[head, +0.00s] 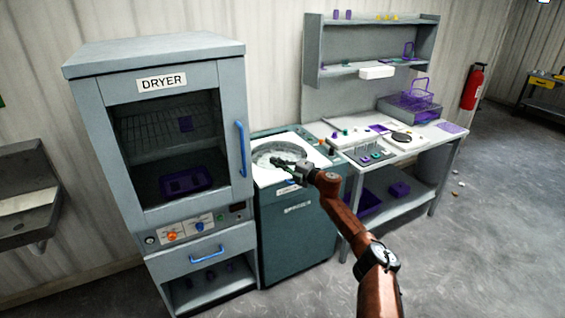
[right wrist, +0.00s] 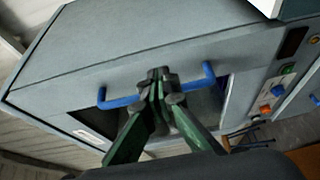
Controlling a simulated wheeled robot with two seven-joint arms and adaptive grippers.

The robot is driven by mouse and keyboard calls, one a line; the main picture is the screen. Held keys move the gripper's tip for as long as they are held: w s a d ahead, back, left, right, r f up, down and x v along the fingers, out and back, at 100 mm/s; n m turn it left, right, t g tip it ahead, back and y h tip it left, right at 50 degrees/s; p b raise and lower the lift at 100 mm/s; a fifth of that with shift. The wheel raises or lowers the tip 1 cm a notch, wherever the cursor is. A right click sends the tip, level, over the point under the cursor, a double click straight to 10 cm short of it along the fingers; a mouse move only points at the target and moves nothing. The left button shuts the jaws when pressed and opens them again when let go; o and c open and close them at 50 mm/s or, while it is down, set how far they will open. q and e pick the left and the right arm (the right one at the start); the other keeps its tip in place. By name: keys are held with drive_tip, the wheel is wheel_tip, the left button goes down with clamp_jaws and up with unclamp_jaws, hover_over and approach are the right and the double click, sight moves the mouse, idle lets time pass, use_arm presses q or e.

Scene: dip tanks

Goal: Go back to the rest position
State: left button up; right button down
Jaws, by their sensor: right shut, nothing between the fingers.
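My right gripper (head: 277,162) is shut and empty, in front of the open round top of the green spinner machine (head: 298,226) in the head view. In the right wrist view my gripper's fingertips (right wrist: 160,76) come together. The blue door handle (right wrist: 117,102) of the dryer lies behind them there. In the head view the dryer's door handle (head: 241,148) stands to the left of my gripper, apart from it. My left gripper is not in view.
The grey dryer (head: 153,58) is closed; a purple tray (head: 186,181) shows through its window. A workbench (head: 447,140) with a shelf, racks and small parts stands right of the spinner. A sink (head: 28,205) is at far left. The floor (head: 490,230) at right is mostly clear.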

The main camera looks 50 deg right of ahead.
drive_tip(key=shift+s+d, duration=0.25)
drive_tip(key=shift+s, duration=0.25)
drive_tip(key=shift+s+d, duration=0.25)
drive_tip(key=shift+s, duration=0.25)
drive_tip(key=shift+f, duration=0.15)
